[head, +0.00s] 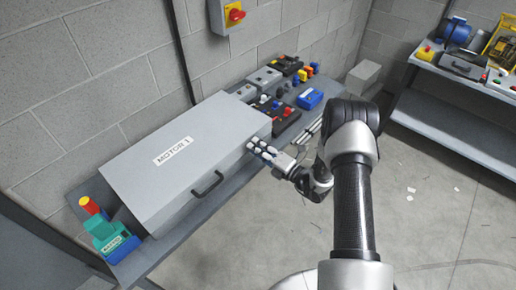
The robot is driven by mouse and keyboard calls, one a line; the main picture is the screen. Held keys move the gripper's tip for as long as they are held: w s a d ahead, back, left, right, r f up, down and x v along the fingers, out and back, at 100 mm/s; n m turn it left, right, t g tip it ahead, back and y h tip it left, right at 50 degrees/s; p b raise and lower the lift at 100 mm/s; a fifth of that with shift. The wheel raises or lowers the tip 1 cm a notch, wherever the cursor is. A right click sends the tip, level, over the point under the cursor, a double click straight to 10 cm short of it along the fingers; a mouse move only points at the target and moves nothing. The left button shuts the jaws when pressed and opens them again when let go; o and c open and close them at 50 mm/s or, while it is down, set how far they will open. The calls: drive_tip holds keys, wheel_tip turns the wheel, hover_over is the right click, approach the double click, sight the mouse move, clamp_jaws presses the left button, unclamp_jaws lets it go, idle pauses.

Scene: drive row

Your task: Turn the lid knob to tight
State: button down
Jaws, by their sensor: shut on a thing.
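A large grey box labelled MOTOR 1 (182,150) lies on the bench, its lid closed and a dark handle (208,185) on its front side. My gripper (296,172) is at the bench's front edge, just past the box's right end. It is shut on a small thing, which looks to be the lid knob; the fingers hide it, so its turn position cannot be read.
Black and grey units with coloured knobs (284,112) and a blue box (310,98) stand behind the gripper. A green-and-blue device (112,238) sits at the left end. A second bench (455,75) is at right. The floor (440,215) is mostly open.

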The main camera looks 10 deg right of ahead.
idle(0.3)
drive_tip(key=c, duration=1.3)
unclamp_jaws()
drive_tip(key=shift+c, duration=0.2)
drive_tip(key=shift+s, duration=0.1)
drive_tip(key=v, duration=1.2)
